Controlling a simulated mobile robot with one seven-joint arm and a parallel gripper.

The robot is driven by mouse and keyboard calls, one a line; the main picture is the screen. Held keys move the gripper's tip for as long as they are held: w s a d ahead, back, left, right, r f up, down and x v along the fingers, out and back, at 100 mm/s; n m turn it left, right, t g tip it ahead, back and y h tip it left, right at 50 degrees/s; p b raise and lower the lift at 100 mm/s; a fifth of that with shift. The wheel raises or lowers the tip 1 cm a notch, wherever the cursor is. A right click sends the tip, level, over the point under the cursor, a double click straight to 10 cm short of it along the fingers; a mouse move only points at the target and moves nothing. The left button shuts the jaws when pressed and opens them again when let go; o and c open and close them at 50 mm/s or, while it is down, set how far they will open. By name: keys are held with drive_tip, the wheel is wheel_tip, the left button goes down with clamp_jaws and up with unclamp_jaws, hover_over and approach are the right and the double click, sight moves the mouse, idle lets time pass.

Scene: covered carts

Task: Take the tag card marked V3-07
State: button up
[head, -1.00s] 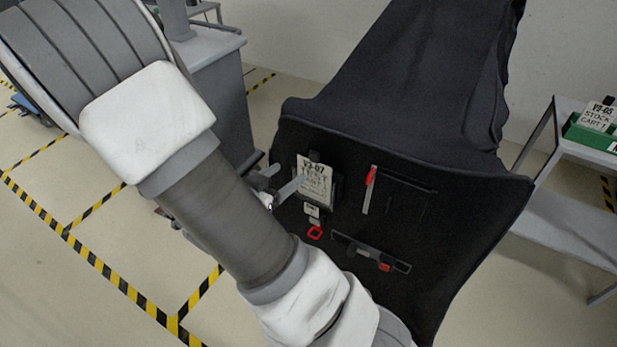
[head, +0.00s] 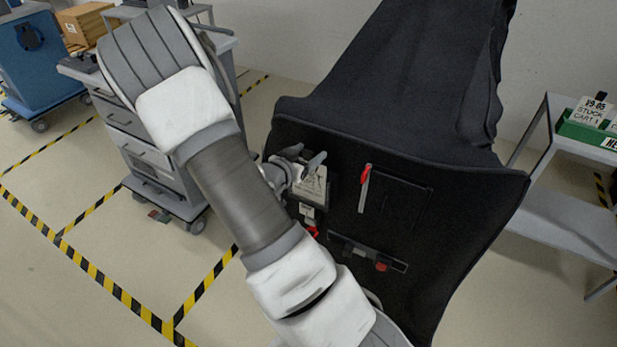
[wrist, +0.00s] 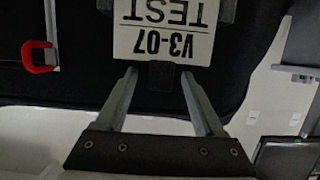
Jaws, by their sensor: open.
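The tag card marked V3-07 (head: 309,188) is a white card in a dark holder on the front of the black cart cover (head: 400,275). In the wrist view the card (wrist: 163,42) shows upside down, with "V3-07" and "TEST" readable, and a dark clip at its top edge. My gripper (head: 314,160) is at the card's upper part in the head view and partly covers it. In the wrist view my gripper (wrist: 158,72) has its two fingers apart, one toward each side of the clip, with nothing held. Whether the fingers touch the card I cannot tell.
On the cover beside the card are a red-topped slim tool (head: 365,188), a red ring (head: 313,231) and a slot with a red-ended item (head: 381,266). A grey cart (head: 165,160) stands left.

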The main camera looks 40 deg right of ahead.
drive_tip(key=shift+d, duration=0.1)
drive_tip(key=shift+c, duration=0.2)
clamp_jaws()
idle(0.5)
